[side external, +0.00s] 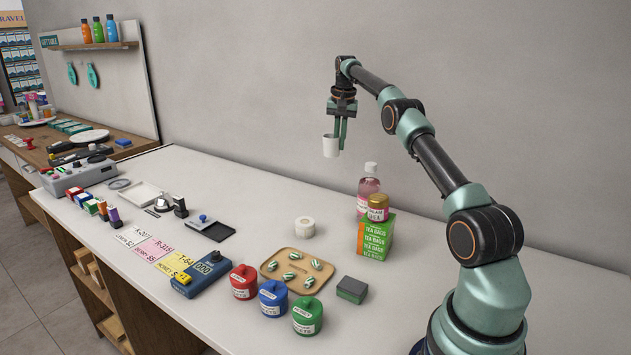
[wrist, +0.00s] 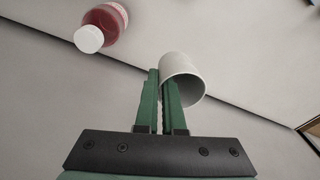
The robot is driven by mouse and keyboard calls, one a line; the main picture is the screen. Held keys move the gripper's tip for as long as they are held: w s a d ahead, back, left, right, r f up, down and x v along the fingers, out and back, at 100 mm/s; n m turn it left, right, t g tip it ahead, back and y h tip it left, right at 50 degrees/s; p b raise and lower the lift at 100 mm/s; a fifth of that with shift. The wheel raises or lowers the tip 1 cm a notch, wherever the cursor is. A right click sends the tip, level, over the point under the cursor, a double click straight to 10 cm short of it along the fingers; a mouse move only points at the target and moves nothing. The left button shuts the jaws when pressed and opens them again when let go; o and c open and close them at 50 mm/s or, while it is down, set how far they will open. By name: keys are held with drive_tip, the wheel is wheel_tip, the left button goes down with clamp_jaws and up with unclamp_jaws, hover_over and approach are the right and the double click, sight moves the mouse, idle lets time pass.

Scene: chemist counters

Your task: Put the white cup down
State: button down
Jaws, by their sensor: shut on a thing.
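The white cup (side external: 331,146) hangs in the air above the back of the white counter, close to the wall, in the side view. My gripper (side external: 341,130) points down and is shut on the cup's wall, at the cup's right side in that view. In the wrist view the two green fingers of my gripper (wrist: 160,82) close on the left wall of the white cup (wrist: 183,75). The cup's open mouth partly shows there. Nothing touches the cup from below.
A pink bottle (side external: 369,186) stands behind a green tea-bag box (side external: 374,240) with a small jar (side external: 377,207) on top. A white roll (side external: 304,227), a wooden tray (side external: 297,271) of striped sweets and red, blue and green pots lie nearer. The back-left counter (side external: 236,178) is clear.

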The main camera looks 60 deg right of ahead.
drive_tip(key=shift+w+a+r, duration=0.15)
drive_tip(key=shift+a+r, duration=0.05)
drive_tip(key=w+a+n, duration=0.3)
drive_tip(key=a, duration=1)
drive_tip(key=w+a+n, duration=0.2)
drive_tip(key=w+a, duration=0.1)
drive_tip(key=a, duration=1.1)
drive_tip(key=shift+y, duration=0.3)
wheel_tip(320, 180, down, 15)
drive_tip(key=shift+w+d+r, duration=0.1)
drive_tip(key=shift+d, duration=0.05)
drive_tip(key=shift+f, duration=2.45)
drive_tip(key=shift+f, duration=0.1)
drive_tip(key=c, duration=1)
unclamp_jaws()
